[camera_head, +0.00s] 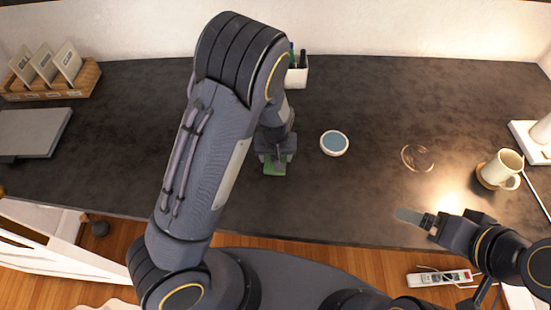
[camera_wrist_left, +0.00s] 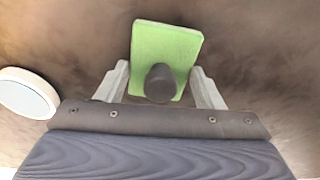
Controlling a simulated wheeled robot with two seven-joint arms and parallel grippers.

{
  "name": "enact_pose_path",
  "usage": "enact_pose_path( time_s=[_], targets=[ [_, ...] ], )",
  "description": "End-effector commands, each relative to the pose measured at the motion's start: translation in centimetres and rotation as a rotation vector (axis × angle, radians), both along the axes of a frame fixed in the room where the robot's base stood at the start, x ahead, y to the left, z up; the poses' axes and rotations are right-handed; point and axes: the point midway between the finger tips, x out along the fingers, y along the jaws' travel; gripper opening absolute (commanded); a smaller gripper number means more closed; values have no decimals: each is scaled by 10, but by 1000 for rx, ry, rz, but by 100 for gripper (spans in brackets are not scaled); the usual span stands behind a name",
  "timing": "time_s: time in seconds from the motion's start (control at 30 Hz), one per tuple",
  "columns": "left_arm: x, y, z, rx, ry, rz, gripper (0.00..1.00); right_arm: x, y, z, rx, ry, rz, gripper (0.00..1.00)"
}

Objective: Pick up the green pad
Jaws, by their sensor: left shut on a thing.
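The green pad (camera_head: 274,169) shows just below my left gripper (camera_head: 276,158) over the dark counter, partly hidden by the gripper. In the left wrist view the pad (camera_wrist_left: 172,42) is a light green block with a dark round knob (camera_wrist_left: 160,82) on it. My left gripper is shut on the pad, with one finger on each side of it. I cannot tell whether the pad touches the counter. My right gripper (camera_head: 411,217) is over the counter's front edge at the right, apart from the pad. I cannot tell whether its fingers are open.
A white round dish with a blue inside (camera_head: 334,143) stands right of the pad. A clear glass item (camera_head: 417,157) and a mug (camera_head: 502,168) are farther right. A white pen holder (camera_head: 297,76) stands behind my left arm. A wooden card rack (camera_head: 75,87) is at the left.

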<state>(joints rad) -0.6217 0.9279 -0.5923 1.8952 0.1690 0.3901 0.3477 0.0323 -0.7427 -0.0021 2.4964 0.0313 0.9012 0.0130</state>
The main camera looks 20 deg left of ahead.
Motion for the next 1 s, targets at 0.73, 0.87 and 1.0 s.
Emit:
enact_pose_path(
  time_s=[0.73, 0.87, 1.0],
  targets=[
    [-35, -58, 97, -1, -3, -10, 38, 0, 0, -6, 0, 0, 0, 92],
    [-51, -84, 111, -1, -3, -9, 38, 0, 0, -9, 0, 0, 0, 92],
    [-64, -104, 121, 0, -2, -4, 38, 0, 0, -11, 0, 0, 0, 92]
  ],
)
